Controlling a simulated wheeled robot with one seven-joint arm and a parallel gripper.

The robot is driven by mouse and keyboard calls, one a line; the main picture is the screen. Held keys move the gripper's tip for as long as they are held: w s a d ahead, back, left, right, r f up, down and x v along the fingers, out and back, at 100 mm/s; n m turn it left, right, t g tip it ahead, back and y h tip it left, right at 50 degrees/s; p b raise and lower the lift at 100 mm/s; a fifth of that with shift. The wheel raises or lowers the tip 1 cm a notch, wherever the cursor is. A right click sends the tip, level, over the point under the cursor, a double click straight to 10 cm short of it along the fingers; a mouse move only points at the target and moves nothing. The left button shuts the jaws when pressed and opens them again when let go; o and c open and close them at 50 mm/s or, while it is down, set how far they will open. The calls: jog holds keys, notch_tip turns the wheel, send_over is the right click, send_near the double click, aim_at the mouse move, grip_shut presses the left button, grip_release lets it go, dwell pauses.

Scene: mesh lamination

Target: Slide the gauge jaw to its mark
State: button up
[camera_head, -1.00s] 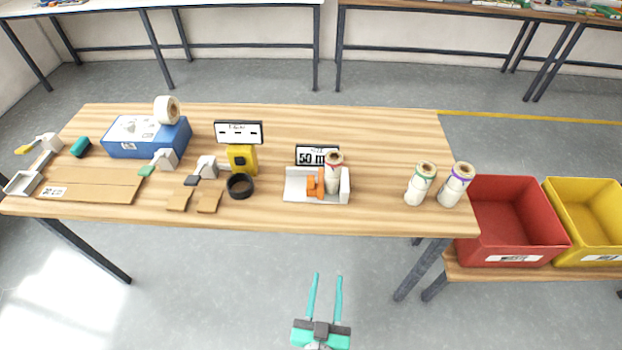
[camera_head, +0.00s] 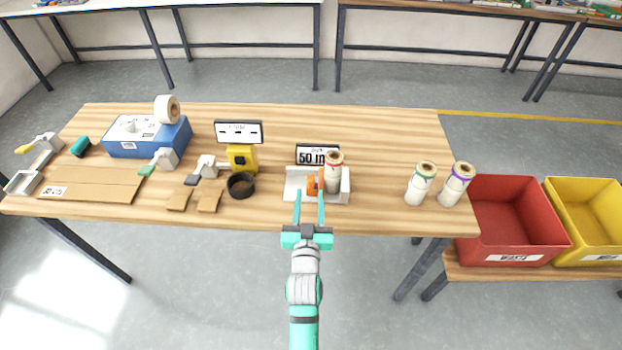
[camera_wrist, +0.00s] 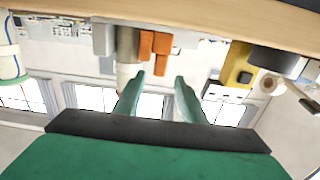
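The gauge (camera_head: 293,186) is a white tray-like base near the table's front edge, with a "50 m..." sign behind it. Its orange jaw (camera_head: 312,181) stands left of a white roll with a red band (camera_head: 334,178) that is upright in the gauge. In the wrist view the orange jaw (camera_wrist: 162,43) shows as two orange blocks beyond the fingertips. My gripper (camera_head: 310,195) is open and empty; its two teal fingers point at the jaw. In the wrist view the gripper (camera_wrist: 159,80) has clear space between its fingertips. The mark cannot be made out.
Two rolls (camera_head: 421,184) stand right of the gauge. A black ring (camera_head: 240,186) and a yellow device (camera_head: 242,158) stand to its left. The sign (camera_head: 317,155) is close behind the gauge. Red (camera_head: 512,215) and yellow bins are beyond the table's right end.

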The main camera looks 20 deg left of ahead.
aim_at(311, 183)
jog(key=x, duration=0.7)
jog(key=shift+w, duration=0.25)
jog(key=shift+c, duration=0.7)
grip_shut()
jog(key=shift+f, duration=0.1)
